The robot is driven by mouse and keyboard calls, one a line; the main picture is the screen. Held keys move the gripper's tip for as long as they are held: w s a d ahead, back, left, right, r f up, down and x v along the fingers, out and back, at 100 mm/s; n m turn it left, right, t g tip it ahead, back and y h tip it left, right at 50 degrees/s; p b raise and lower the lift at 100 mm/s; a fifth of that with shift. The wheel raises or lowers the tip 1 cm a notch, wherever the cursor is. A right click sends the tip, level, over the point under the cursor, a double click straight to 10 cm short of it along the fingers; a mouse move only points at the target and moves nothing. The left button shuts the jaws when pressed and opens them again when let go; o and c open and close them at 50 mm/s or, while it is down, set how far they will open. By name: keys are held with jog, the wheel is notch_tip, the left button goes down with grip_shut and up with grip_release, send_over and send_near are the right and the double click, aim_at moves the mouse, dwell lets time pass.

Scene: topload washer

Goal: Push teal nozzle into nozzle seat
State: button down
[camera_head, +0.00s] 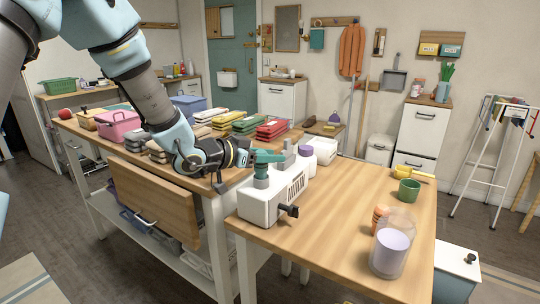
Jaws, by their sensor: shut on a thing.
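The teal nozzle (267,156) is at the front end of a white machine (262,209) on the wooden table. My gripper (249,157) reaches in from the left and is shut on the nozzle. Fingertips and nozzle overlap, so the exact grip is hard to see. The nozzle's lower part stands roughly upright over a grey round seat (261,183) on the machine's top. They look touching or very close; I cannot tell how deep the nozzle sits.
A dark knob (289,210) sticks out of the machine's side. A clear jar (393,245) with a lilac content and a green mug (408,190) stand to the right. A wooden drawer front (153,200) is at left. The table's middle is clear.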

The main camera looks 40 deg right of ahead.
jog(key=shift+f+b, duration=0.35)
jog(key=shift+f, duration=0.2)
jog(key=shift+c, duration=1.6)
grip_release()
jog(key=shift+a, duration=0.1)
jog(key=b+v, duration=0.1)
jog(key=v, duration=0.9)
jog(key=shift+a+r, duration=0.15)
jog(key=shift+a, duration=0.15)
jog(key=shift+w, duration=0.1)
